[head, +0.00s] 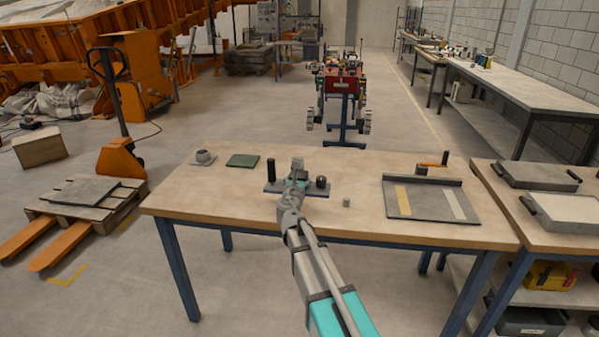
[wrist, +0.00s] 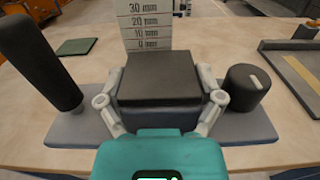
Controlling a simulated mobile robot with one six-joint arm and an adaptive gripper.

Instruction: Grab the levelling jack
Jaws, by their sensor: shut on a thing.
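The levelling jack (head: 272,188) stands on the wooden table, a flat grey base with a black upright handle at the left and a black knob at the right. In the wrist view the jack's dark square block (wrist: 160,78) sits in the middle, with a millimetre scale plate (wrist: 143,18) upright behind it. My gripper (head: 297,178) is at the jack's middle; in the wrist view my gripper (wrist: 160,95) has one finger on each side of the block, shut on it. The lower part of the block is hidden by my gripper.
A second table (head: 535,193) adjoins at the right.

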